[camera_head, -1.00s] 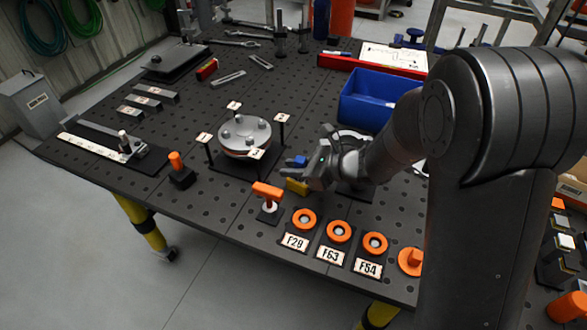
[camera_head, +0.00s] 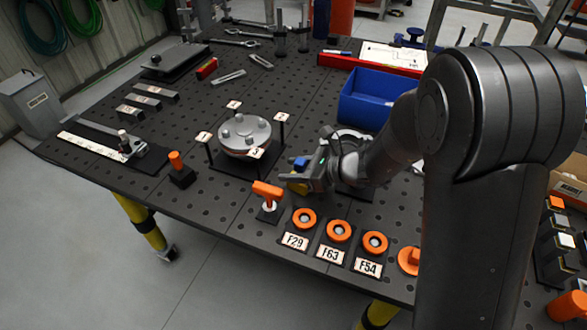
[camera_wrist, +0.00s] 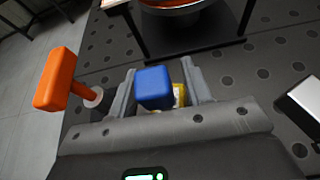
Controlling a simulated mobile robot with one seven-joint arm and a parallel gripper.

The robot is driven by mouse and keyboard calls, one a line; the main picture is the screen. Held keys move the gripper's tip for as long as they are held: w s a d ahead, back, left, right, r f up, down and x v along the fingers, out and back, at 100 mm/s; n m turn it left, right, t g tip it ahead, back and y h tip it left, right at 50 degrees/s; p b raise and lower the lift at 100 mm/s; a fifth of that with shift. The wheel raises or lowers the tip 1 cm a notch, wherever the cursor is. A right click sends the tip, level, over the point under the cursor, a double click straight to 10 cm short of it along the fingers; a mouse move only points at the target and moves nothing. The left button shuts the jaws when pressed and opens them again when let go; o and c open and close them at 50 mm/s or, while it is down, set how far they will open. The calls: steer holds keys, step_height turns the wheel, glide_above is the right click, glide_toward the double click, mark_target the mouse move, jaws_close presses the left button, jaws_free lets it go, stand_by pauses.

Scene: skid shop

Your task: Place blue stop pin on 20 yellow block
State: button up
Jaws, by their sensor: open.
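The blue stop pin (camera_head: 301,163) shows at my gripper, just above the yellow block (camera_head: 298,188). In the wrist view the blue stop pin (camera_wrist: 154,88) is between the two fingers, with the yellow block (camera_wrist: 180,94) showing behind and to its right. My gripper (camera_head: 297,178) is open, its fingers on either side of the pin; it also fills the lower wrist view (camera_wrist: 160,92). A gap shows between the pin and the right finger. The pin's lower end and most of the block are hidden, so I cannot tell whether they touch.
An orange T-shaped handle (camera_head: 267,190) stands close left of my gripper. A round flange fixture (camera_head: 244,135) stands behind left. Orange rings (camera_head: 338,231) with labels lie in front. A blue bin (camera_head: 372,98) stands behind right.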

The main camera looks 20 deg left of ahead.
steer(key=v, duration=1.2)
steer(key=s+d+r+n+t+h, duration=0.2)
steer(key=s+d+r+n+h, duration=0.1)
steer(key=d, duration=0.5)
steer(key=s+d+r+n+t+h, duration=0.1)
steer(key=s+d+r+n+h, duration=0.3)
steer(key=s+d+n, duration=0.3)
steer(key=s+d+r+n+t+h, duration=0.2)
steer(key=s+d+r+n+h, duration=0.1)
steer(key=s+d+n+h, duration=0.3)
steer(key=shift+d+r+n+t, duration=0.35)
steer(key=shift+d+n, duration=0.65)
steer(key=shift+d, duration=1.35)
